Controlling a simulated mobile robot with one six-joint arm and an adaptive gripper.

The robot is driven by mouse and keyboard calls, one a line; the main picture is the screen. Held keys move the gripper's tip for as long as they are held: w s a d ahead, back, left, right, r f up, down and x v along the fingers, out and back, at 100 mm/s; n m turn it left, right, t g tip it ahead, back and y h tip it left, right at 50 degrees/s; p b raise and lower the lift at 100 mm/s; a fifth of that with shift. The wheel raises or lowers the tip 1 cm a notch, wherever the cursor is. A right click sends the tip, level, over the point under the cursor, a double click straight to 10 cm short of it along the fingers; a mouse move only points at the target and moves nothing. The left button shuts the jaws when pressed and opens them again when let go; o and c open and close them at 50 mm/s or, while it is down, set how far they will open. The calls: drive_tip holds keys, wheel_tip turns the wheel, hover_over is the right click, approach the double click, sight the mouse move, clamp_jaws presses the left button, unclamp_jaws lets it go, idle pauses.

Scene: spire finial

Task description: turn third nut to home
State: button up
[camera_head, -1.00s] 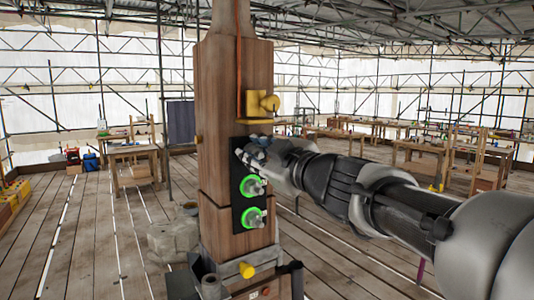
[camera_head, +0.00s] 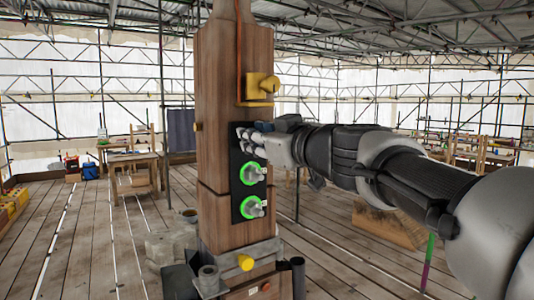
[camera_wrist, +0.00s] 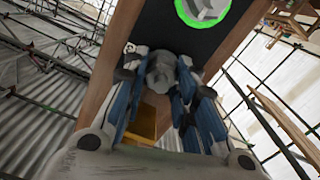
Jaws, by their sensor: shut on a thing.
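A black plate (camera_head: 236,188) is fixed on the tall wooden post (camera_head: 220,90). Two grey nuts with green glowing rings sit on its lower part, the middle one (camera_head: 252,174) and the bottom one (camera_head: 252,207). My gripper (camera_head: 262,142) is at the top of the plate and covers the top nut there. In the wrist view my gripper (camera_wrist: 160,78) is shut on a grey nut (camera_wrist: 160,66), with a blue-sided finger on either side. One green-ringed nut (camera_wrist: 203,8) shows beyond it. No ring shows around the held nut.
A yellow bracket (camera_head: 260,88) sticks out of the post above the plate. Workbenches (camera_head: 132,160) stand behind; open plank floor lies to the left.

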drive_tip(key=n+p, duration=0.2)
drive_tip(key=n, duration=0.7)
drive_tip(key=n+p, duration=0.2)
drive_tip(key=n, duration=0.8)
drive_tip(key=n+p, duration=0.2)
drive_tip(key=n, duration=0.7)
drive_tip(key=shift+f+n+p, duration=0.3)
drive_tip(key=shift+f, duration=0.05)
idle(1.0)
drive_tip(key=shift+f, duration=0.1)
idle(0.5)
drive_tip(key=o, duration=1.1)
drive_tip(key=shift+c, duration=0.2)
